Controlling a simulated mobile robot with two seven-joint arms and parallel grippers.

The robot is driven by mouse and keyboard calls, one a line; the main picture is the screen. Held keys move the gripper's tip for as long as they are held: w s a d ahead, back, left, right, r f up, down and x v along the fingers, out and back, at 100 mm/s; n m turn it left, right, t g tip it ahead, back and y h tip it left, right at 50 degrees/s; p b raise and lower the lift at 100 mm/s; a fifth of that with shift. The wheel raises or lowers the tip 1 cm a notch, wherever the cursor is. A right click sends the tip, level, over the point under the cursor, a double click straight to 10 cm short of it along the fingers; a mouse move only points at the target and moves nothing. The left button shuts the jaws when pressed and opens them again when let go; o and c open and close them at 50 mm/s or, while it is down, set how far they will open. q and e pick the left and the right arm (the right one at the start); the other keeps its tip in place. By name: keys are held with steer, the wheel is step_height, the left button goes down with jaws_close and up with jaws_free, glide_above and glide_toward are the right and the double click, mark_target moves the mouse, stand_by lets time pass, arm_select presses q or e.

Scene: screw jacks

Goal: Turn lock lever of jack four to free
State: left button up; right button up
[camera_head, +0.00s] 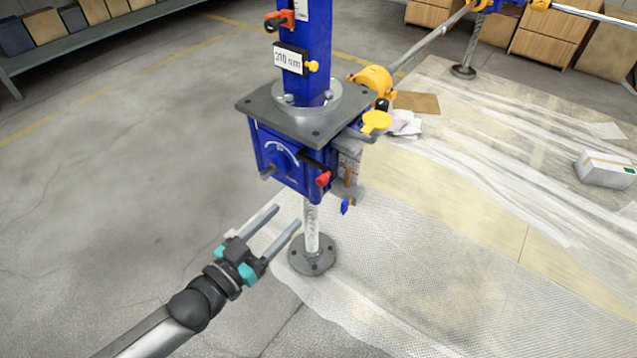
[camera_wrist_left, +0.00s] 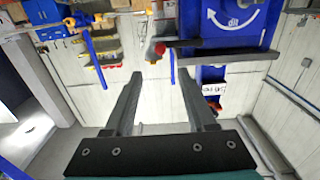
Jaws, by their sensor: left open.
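The jack nearest me has a blue column (camera_head: 306,45) and a blue gear housing (camera_head: 285,160) under a grey plate. A short dark lever with a red knob (camera_head: 323,179) sits on the housing's front right; it looks like the lock lever. Its number is not readable. In the left wrist view the red knob (camera_wrist_left: 159,47) shows above the fingertips, beside the blue housing (camera_wrist_left: 235,22) with its white arrow. My left gripper (camera_head: 286,216) is open and empty, below and left of the housing, apart from the lever. My right gripper is out of view.
The jack's threaded spindle (camera_head: 311,225) stands on a round foot (camera_head: 313,256) close to my fingers. A yellow-handled part (camera_head: 376,122) and a yellow gear cover (camera_head: 371,82) project on the right. Plastic sheeting (camera_head: 470,260) covers the floor at right. Floor on the left is clear.

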mark_target(319, 183)
arm_select(q)
steer(key=b+x, duration=0.3)
steer(key=x, duration=0.8)
steer(key=shift+f, duration=0.1)
steer(key=shift+w+d+b, duration=0.4)
steer(key=shift+w+b, duration=0.05)
steer(key=shift+w, duration=0.1)
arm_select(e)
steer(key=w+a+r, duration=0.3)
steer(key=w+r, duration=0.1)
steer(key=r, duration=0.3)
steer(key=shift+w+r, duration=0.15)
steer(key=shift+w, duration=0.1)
arm_select(q)
steer(key=shift+c, duration=0.3)
jaws_close()
